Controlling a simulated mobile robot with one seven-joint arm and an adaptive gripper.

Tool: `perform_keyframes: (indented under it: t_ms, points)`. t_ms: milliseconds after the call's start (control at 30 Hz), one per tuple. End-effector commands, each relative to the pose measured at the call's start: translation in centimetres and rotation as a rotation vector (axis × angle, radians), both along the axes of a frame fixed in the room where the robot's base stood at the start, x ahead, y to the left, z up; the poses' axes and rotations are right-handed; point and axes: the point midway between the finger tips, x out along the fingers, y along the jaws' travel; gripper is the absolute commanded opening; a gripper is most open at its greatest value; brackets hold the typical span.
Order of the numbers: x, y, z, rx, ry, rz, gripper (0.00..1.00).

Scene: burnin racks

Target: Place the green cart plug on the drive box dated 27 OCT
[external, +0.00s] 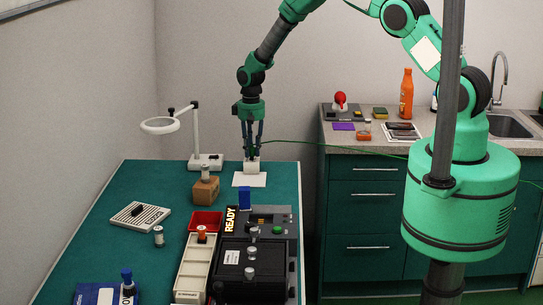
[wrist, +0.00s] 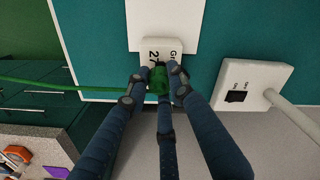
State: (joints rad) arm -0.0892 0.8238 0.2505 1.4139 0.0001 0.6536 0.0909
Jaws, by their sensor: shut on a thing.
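My gripper (external: 252,153) is at the far end of the green table, pointing down. In the wrist view its fingers (wrist: 158,88) close around the green plug (wrist: 158,78). A thin green cable runs from the plug to the left there. Right beneath is a small white box (external: 251,167), which also shows in the wrist view (wrist: 174,46). I cannot tell whether the plug touches the box.
The box stands at a white sheet (external: 249,181). A magnifier lamp's base (wrist: 250,82) is close beside it. The cable (external: 330,143) stretches toward the counter.

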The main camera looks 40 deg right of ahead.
Motion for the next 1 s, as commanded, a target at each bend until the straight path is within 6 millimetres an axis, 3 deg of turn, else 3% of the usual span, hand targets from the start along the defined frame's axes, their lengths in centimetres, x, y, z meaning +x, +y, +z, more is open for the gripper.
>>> perform_keyframes:
  t_ms: [367, 400, 500, 1000]
  points:
    - [0.04, 0.00, -0.24, 0.000, -0.001, 0.000, 0.00]
    - [0.04, 0.00, -0.24, 0.000, -0.001, 0.000, 0.26]
    - [0.04, 0.00, -0.18, 0.000, -0.001, 0.000, 0.41]
    - [0.09, 0.01, 0.47, 0.000, -0.002, 0.000, 0.41]
